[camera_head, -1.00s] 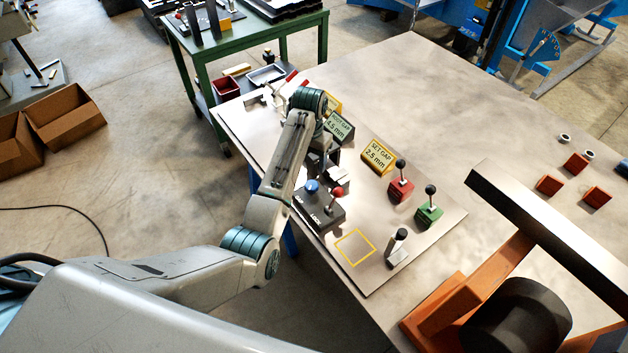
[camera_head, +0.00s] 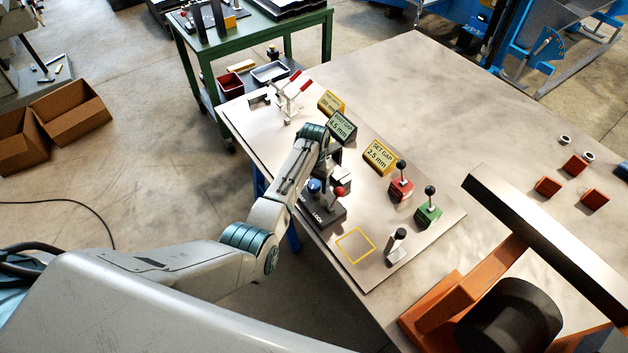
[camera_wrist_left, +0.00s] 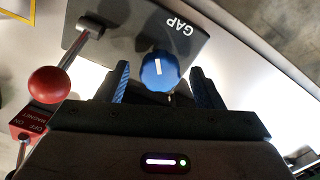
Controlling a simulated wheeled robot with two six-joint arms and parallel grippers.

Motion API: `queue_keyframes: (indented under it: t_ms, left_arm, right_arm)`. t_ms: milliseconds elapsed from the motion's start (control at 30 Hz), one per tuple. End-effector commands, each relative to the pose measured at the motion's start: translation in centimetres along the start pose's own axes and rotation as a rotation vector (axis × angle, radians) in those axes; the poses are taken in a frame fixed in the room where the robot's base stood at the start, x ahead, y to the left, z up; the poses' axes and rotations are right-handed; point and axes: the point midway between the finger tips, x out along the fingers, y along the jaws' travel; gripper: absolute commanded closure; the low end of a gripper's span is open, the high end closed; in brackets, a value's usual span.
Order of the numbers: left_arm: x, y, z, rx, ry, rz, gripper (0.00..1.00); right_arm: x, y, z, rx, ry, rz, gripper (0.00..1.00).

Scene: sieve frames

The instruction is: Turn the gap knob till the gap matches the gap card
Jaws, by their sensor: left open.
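The blue gap knob (camera_wrist_left: 159,71), with a white pointer line, sits on a dark block (camera_wrist_left: 125,38) lettered GAP in the left wrist view. It also shows in the head view (camera_head: 314,187). My left gripper (camera_wrist_left: 160,82) is open, its two fingers on either side of the knob with room between. In the head view my arm hides most of that gripper. A yellow card (camera_head: 380,157) reads SET GAP 2.5 mm. A green card (camera_head: 342,127) seems to read ROOT GAP 4.5 mm. My right gripper is not in view.
Red (camera_head: 401,188) and green (camera_head: 428,213) levered blocks stand to the right. A red-handled clamp (camera_head: 291,97) is at the back. A yellow square outline (camera_head: 356,246) marks bare plate in front.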

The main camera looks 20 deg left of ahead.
Motion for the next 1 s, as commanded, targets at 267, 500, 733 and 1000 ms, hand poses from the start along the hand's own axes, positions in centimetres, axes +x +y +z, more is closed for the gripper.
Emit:
queue_keyframes:
  t_ms: [267,500,733,1000]
  left_arm:
    - [-0.02,-0.02,0.0,0.0,0.0,0.0,0.69]
    - [-0.04,-0.02,0.0,-0.004,0.0,0.0,0.84]
    - [-0.1,-0.01,-0.01,-0.062,0.0,0.0,0.84]
    - [-0.14,-0.03,-0.03,-0.251,0.0,0.0,0.84]
  right_arm:
    - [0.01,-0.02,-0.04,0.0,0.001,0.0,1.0]
    - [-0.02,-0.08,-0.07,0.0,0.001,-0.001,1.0]
    - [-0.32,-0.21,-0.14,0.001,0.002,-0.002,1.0]
    - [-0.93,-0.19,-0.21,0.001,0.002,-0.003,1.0]
